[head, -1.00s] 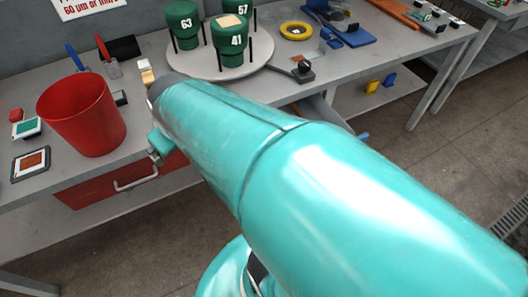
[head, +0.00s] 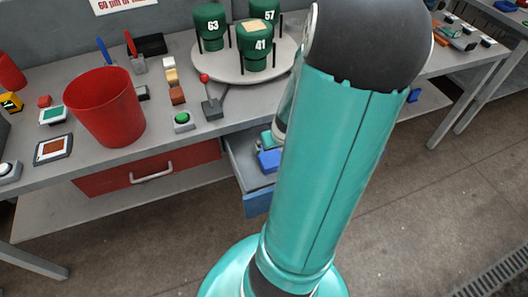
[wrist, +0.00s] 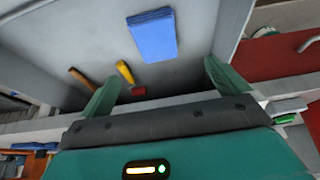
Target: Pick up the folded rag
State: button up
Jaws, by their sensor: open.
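The folded rag (wrist: 152,37) is a flat blue rectangle lying in the open grey drawer (wrist: 196,30). In the head view the blue rag (head: 269,160) shows in the drawer under the bench, beside my arm. My arm hides much of the drawer and most of my gripper there.
Beside the rag in the drawer lie a yellow-handled tool (wrist: 125,72) and a brown-handled tool (wrist: 80,76). The drawer's blue front (head: 258,204) sticks out. A red drawer (head: 150,170) is to its left. On the bench stand a red bin (head: 105,108) and a turntable (head: 215,68) with green cylinders.

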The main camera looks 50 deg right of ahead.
send_over(271, 156)
jog(key=s+a, duration=0.2)
notch_tip(271, 156, down, 8)
jog(key=shift+d+x, duration=0.15)
jog(key=shift+x, duration=1.25)
jog(key=shift+d+x, duration=0.2)
jog(key=shift+x, duration=1.15)
jog(key=shift+r, duration=0.1)
jog(key=c, duration=0.9)
